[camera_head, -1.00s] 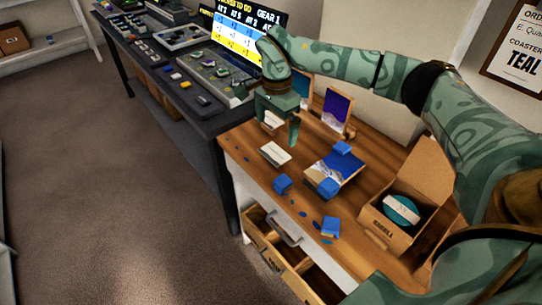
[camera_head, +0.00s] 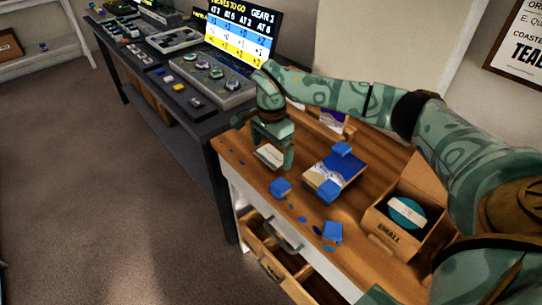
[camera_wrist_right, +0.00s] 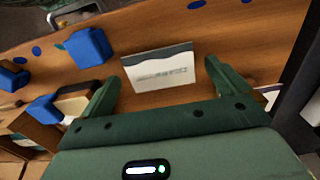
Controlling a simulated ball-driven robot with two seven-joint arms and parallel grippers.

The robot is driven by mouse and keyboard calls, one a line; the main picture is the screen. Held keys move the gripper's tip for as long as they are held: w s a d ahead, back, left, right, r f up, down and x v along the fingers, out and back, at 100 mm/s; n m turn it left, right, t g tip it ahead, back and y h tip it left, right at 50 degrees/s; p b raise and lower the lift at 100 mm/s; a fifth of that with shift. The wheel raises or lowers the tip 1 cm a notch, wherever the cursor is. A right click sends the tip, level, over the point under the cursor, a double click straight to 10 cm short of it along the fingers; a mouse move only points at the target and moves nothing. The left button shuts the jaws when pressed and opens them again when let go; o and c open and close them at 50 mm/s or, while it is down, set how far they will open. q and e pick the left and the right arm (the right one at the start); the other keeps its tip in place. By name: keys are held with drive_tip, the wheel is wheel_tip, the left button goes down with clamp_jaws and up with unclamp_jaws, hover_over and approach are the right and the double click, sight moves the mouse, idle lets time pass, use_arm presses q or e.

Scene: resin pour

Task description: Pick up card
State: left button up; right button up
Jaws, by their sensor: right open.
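A white card (camera_head: 268,156) with a grey printed line lies flat near the left end of the wooden table. In the right wrist view the card (camera_wrist_right: 158,72) sits between and just beyond the fingertips. My right gripper (camera_head: 273,150) is open above the card, with one finger to each side of it. In the wrist view the spread fingers of this gripper (camera_wrist_right: 162,76) have a gap around the card and nothing between them that is held. The gripper partly hides the card in the head view. My left gripper is not in view.
A blue-and-white picture panel (camera_head: 341,164) with blue blocks lies to the right. More blue blocks (camera_head: 281,188) and small blue spots are near the front edge. An open cardboard box (camera_head: 397,222) holds a teal disc. A dark bench (camera_head: 190,130) stands left.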

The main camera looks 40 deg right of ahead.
drive_tip(key=shift+f, duration=0.25)
idle(0.3)
drive_tip(key=c, duration=0.8)
drive_tip(key=shift+o, duration=0.2)
